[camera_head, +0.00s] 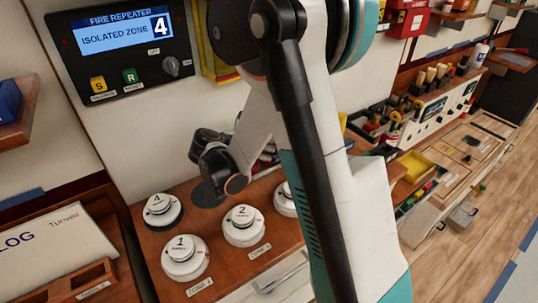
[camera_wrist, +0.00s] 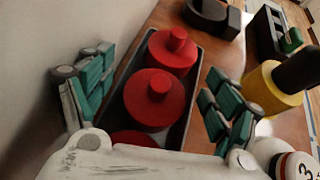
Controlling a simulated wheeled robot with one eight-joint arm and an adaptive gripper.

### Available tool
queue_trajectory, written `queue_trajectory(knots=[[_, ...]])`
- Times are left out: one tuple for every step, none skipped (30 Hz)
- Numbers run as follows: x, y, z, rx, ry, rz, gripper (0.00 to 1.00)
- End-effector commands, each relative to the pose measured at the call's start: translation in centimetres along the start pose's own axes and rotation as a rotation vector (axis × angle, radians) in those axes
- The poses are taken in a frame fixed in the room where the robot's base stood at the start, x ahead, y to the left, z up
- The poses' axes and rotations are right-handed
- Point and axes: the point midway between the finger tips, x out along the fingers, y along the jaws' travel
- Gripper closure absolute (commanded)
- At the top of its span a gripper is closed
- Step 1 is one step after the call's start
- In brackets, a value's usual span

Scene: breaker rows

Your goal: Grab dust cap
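Red round caps with central knobs, which look like the dust caps, sit in a dark tray (camera_wrist: 192,120) in the wrist view. One cap (camera_wrist: 154,99) is in the middle, another (camera_wrist: 173,52) is behind it, and part of a third (camera_wrist: 133,139) shows at the bottom. My gripper (camera_wrist: 158,88) is open, with its teal-padded fingers apart on either side of the tray. Nothing is held between them. How close the fingertips are to the caps is hard to tell. In the head view my arm hides the gripper, and only a bit of red (camera_head: 268,151) shows behind it.
A yellow cylinder with a black top (camera_wrist: 274,88) stands close to the right finger. White detector 3 (camera_wrist: 292,163) is at lower right. Detectors 1 (camera_head: 184,260), 2 (camera_head: 243,226) and 4 (camera_head: 162,210) stand on the wooden shelf. The wall (camera_wrist: 65,30) is close on the left.

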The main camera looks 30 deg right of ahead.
Motion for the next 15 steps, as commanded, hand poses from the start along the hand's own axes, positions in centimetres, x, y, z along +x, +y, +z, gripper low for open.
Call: queue_trajectory(knots=[[-0.02,0.0,0.01,0.0,0.0,0.0,0.27],[-0.02,0.0,0.01,0.0,0.0,0.0,0.34],[-0.02,0.0,0.01,0.0,0.0,0.0,0.43],[-0.03,0.0,0.01,0.0,0.0,0.0,0.5],[-0.03,0.0,0.01,0.0,0.0,0.0,0.57],[-0.03,0.0,0.01,0.0,0.0,0.0,0.58],[-0.03,0.0,0.0,0.0,0.0,0.0,0.58],[-0.03,0.0,0.0,0.0,0.0,0.0,0.58],[-0.03,0.0,0.0,0.0,0.0,0.0,0.58],[-0.03,0.0,0.0,0.0,0.0,0.0,0.58],[-0.03,0.0,0.0,0.0,0.0,0.0,0.58],[-0.03,0.0,-0.01,0.0,0.0,0.0,0.58],[-0.03,0.0,-0.01,0.0,0.0,0.0,0.58],[-0.03,0.0,-0.01,0.0,0.0,0.0,0.58],[-0.04,0.0,0.01,0.0,0.0,0.0,0.58]])
